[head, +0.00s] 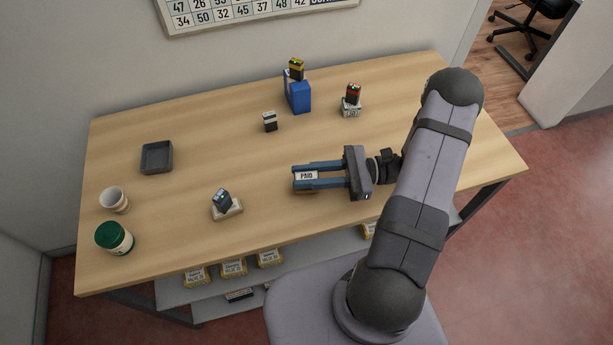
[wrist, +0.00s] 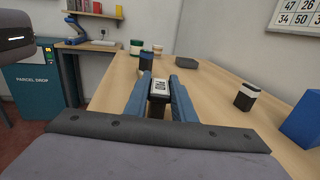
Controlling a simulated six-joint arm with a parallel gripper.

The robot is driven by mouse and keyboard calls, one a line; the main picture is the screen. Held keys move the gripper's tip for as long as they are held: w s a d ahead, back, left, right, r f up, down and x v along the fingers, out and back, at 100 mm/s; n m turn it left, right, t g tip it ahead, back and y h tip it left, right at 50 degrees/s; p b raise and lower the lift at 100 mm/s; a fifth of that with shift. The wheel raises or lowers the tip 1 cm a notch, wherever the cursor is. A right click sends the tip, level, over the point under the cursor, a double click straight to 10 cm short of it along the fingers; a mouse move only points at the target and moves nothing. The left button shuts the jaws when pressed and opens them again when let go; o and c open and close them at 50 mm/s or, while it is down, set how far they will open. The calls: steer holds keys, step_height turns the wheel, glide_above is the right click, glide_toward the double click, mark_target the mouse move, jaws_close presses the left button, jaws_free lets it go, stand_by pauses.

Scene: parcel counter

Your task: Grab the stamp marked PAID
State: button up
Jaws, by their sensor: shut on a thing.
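The stamp marked PAID (head: 306,175) is a small block with a white label, the word facing up in the head view. My gripper (head: 299,176) is shut on it, with one blue finger along each side. In the wrist view the same stamp (wrist: 159,87) sits between the fingertips of my gripper (wrist: 160,82), dark with a white labelled top. Its underside is hidden, and I cannot tell how far it is above the wooden counter (head: 190,130).
Other stamps stand on a blue box (head: 298,95), on a small pale stand (head: 351,109), on a cream block (head: 228,210) and on the counter (head: 270,122). A grey tray (head: 157,158), white cup (head: 114,200) and green-lidded jar (head: 114,238) stand left.

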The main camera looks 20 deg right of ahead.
mark_target(306, 176)
steer(key=shift+r+b, duration=0.65)
steer(key=shift+r, duration=4.3)
